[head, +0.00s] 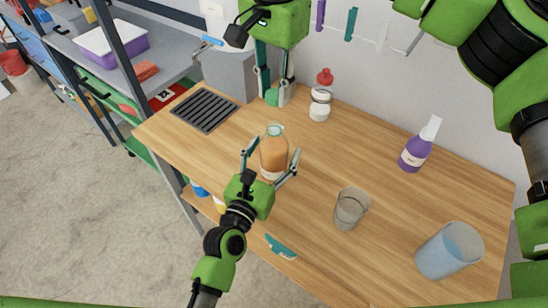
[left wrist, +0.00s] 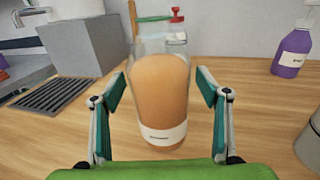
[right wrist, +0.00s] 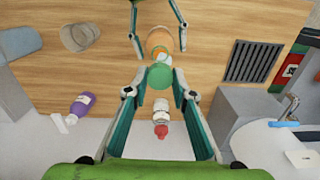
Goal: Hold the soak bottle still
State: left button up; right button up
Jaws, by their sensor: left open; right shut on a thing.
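The soak bottle (head: 274,152), clear glass with orange-brown contents and a pale label, stands upright on the wooden bench. Its neck shows no cap in the head view. My left gripper (head: 271,160) is open, with a finger on each side of the bottle. In the left wrist view the bottle (left wrist: 163,95) stands between the spread fingers, with gaps on both sides. My right gripper (head: 275,95) is shut on a green round piece (right wrist: 160,77), held behind the bottle near the grate. This piece also shows beyond the bottle's neck in the left wrist view.
A dark grate (head: 204,110) lies left of the bottle. A red-topped jar (head: 321,103) stands behind it. A glass (head: 350,209), a blue-tinted container (head: 449,250) and a purple bottle (head: 416,150) stand to the right. A teal-handled item (head: 281,247) is at the front edge.

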pick_arm(q)
jog(key=c, duration=1.7)
pick_arm(e)
send_over(274, 125)
jog(key=shift+f, duration=2.45)
jog(key=shift+f, duration=0.9)
jog(key=shift+f, duration=0.6)
